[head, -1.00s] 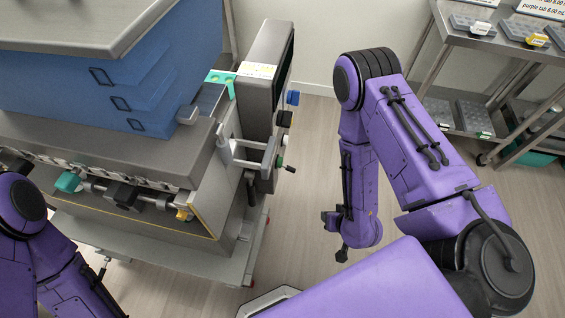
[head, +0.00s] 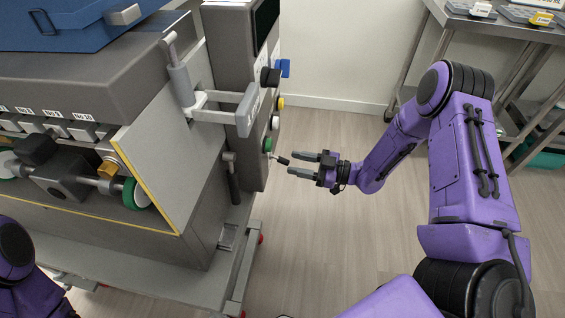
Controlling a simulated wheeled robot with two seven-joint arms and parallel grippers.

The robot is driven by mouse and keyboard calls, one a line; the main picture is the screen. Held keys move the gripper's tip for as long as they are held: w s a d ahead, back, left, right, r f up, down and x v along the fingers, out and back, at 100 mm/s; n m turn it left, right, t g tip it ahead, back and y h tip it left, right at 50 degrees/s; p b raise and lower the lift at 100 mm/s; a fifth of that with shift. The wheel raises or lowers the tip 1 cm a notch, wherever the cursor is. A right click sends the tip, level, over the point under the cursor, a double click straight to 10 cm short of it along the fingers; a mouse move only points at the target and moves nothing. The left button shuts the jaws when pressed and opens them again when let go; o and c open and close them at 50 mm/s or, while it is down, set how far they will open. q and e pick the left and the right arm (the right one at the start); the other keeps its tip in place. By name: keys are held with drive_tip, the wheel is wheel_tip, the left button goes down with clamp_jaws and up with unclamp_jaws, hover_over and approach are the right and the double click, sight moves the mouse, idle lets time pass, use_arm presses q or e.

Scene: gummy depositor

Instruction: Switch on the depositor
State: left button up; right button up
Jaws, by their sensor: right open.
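The depositor (head: 155,195) is a large grey machine at the left of the head view. Its upright control box (head: 228,45) carries several controls on its right side: a blue one (head: 283,68), a black knob (head: 269,77), a yellow button (head: 281,103), a white one (head: 275,123) and a green one (head: 267,144). A small lever with a black tip (head: 283,160) sticks out below the green one. My right gripper (head: 292,164) is open, its two fingers pointing left toward the lever tip. Contact cannot be told. My left gripper is out of view.
A grey handle bar (head: 225,107) juts from the depositor's front near the control box. A blue hopper (head: 75,22) sits on top. The floor (head: 330,240) between is clear.

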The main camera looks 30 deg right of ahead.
sight(283, 159)
drive_tip(key=x, duration=0.5)
drive_tip(key=shift+c, duration=0.3)
clamp_jaws()
drive_tip(key=shift+r+p, duration=0.3)
drive_tip(key=shift+p, duration=0.25)
wheel_tip(283, 159, up, 3)
drive_tip(key=g+h+p, duration=0.5)
drive_tip(key=h+p, duration=0.1)
drive_tip(key=p, duration=0.8)
drive_tip(key=shift+f, duration=0.15)
drive_tip(key=shift+g+h+p, duration=0.7)
drive_tip(key=shift+h+p, duration=0.2)
drive_tip(key=shift+p, duration=0.25)
drive_tip(key=shift+a, duration=0.1)
